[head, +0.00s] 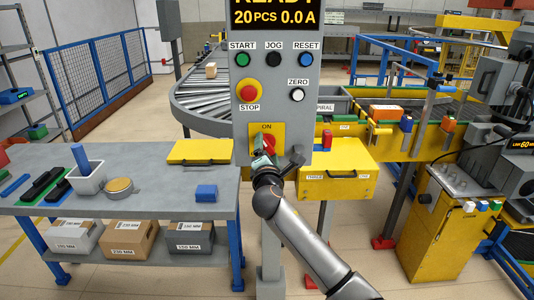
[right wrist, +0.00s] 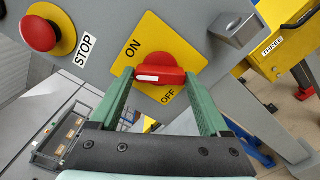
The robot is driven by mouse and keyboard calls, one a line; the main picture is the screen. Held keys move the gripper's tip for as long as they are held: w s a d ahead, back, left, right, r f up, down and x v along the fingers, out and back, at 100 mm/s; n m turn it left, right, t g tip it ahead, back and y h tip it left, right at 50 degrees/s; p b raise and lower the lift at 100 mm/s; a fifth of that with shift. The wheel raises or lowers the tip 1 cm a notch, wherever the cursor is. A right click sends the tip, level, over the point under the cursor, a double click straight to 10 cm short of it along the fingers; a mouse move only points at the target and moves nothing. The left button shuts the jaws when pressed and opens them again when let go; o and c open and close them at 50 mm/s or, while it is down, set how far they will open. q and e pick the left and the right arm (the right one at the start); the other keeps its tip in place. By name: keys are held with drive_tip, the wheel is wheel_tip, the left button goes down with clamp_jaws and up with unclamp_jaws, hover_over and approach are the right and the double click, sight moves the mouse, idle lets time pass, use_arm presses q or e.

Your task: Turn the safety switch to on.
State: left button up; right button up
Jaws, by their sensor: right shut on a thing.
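The safety switch is a red rotary knob (head: 268,143) on a yellow plate (head: 256,131) low on the grey control post. In the right wrist view the knob (right wrist: 158,66) has a bar handle with a white mark at its left end. The plate reads ON at upper left and OFF at lower right. The handle lies across this view, at an angle to the line between the labels. My right gripper (head: 264,160) has its green fingers (right wrist: 161,76) on both ends of the handle. It hides the lower plate in the head view. My left gripper is not in view.
The red STOP button (head: 249,91) sits above the switch, with START, JOG, RESET and ZERO buttons near it. A grey block (right wrist: 235,30) juts out beside the plate. A grey workbench (head: 140,205) stands left, and a yellow box (head: 335,168) right of the post.

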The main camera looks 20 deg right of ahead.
drive_tip(key=m+b, duration=0.1)
drive_tip(key=m, duration=0.3)
drive_tip(key=shift+f+b, duration=0.1)
drive_tip(key=shift+b, duration=0.2)
drive_tip(key=shift+m+b, duration=0.4)
drive_tip(key=shift+m, duration=0.8)
drive_tip(key=o, duration=1.2)
drive_tip(key=v, duration=1.2)
drive_tip(key=shift+s+a, duration=0.1)
drive_tip(key=shift+s, duration=0.2)
